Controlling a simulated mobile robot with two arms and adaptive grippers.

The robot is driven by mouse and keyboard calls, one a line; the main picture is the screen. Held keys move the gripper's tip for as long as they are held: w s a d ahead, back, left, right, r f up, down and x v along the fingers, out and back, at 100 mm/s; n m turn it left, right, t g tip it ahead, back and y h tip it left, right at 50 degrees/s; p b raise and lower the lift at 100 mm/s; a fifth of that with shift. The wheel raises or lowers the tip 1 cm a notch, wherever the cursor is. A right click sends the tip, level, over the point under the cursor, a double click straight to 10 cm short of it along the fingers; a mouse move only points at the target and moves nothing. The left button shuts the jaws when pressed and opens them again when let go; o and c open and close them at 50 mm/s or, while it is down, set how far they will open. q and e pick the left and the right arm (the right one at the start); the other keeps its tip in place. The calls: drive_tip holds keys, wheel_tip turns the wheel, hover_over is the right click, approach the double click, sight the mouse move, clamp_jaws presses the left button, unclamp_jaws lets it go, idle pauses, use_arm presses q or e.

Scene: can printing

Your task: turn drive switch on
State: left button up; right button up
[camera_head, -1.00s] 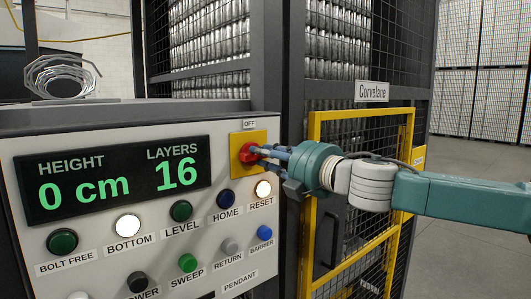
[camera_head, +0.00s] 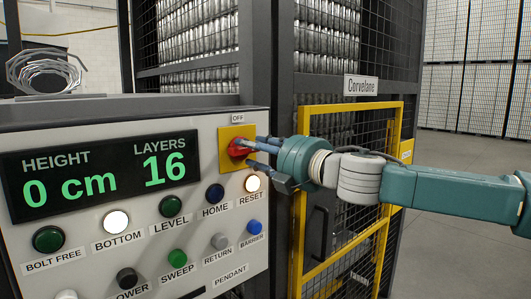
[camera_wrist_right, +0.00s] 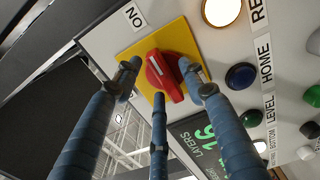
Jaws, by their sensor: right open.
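The drive switch is a red rotary knob (camera_head: 238,148) on a yellow plate (camera_head: 225,162) at the right end of the control panel. An OFF label sits above the plate in the head view. In the right wrist view the knob (camera_wrist_right: 172,78) shows a white mark, and an ON label (camera_wrist_right: 134,15) lies beside the plate. My right gripper (camera_head: 258,150) reaches the knob from the right. In the wrist view its blue fingers (camera_wrist_right: 158,80) are open and spread around the knob. I cannot tell whether they touch it. My left gripper is not in view.
The panel (camera_head: 140,275) has several buttons close below the switch, including the lit RESET (camera_head: 252,183) and the blue HOME (camera_head: 215,193). The display (camera_head: 100,175) reads 0 cm and 16 layers. A yellow-framed mesh gate (camera_head: 340,105) stands behind my right arm. Open floor lies at the right.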

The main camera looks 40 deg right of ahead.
drive_tip(key=s, duration=1.2)
drive_tip(key=shift+d, duration=0.45)
